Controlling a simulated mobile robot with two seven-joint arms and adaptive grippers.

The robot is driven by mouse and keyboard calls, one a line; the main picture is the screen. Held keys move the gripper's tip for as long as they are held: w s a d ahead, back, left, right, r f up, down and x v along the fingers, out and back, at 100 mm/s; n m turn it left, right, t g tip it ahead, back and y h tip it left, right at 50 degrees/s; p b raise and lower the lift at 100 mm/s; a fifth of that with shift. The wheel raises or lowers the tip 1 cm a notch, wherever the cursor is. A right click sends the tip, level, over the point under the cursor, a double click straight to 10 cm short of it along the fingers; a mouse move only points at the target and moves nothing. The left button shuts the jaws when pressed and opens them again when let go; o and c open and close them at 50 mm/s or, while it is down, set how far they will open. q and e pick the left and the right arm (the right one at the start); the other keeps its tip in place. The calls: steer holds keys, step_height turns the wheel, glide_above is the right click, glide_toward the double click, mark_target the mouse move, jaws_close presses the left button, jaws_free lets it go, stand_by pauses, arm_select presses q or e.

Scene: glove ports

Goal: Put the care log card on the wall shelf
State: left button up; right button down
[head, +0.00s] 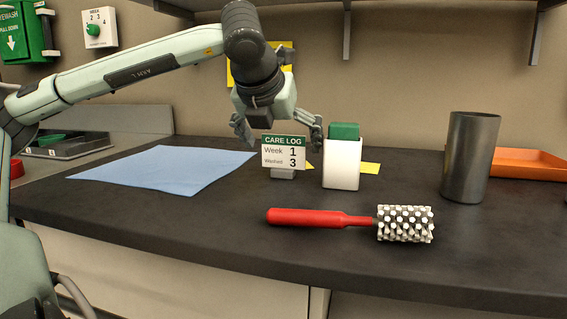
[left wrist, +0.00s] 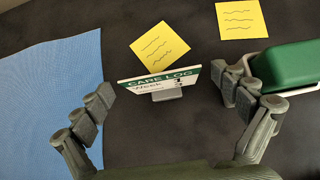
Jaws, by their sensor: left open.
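The care log card (head: 284,152) is white with a green band and stands upright in a small grey stand (head: 283,174) on the dark counter. My left gripper (head: 278,130) is above and around the card, its fingers spread wide to either side. In the left wrist view the card (left wrist: 160,80) lies between the open fingers (left wrist: 168,92), touching neither as far as I can tell. The wall shelf (head: 440,4) shows only as an underside strip with brackets at the top edge; its top is hidden. My right gripper is not in view.
A white box with a green top (head: 342,160) stands close right of the card. A red-handled spiked roller (head: 405,223) lies in front. A grey cylinder (head: 470,157) and an orange tray (head: 530,163) are at right, a blue cloth (head: 160,170) at left. Yellow notes (left wrist: 160,46) lie behind.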

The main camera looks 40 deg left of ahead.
arm_select(q)
steer(key=shift+w+a+f, duration=0.15)
steer(key=shift+w+f, duration=0.2)
steer(key=shift+f, duration=0.05)
steer(key=c, duration=1.1)
steer(key=shift+r, duration=0.15)
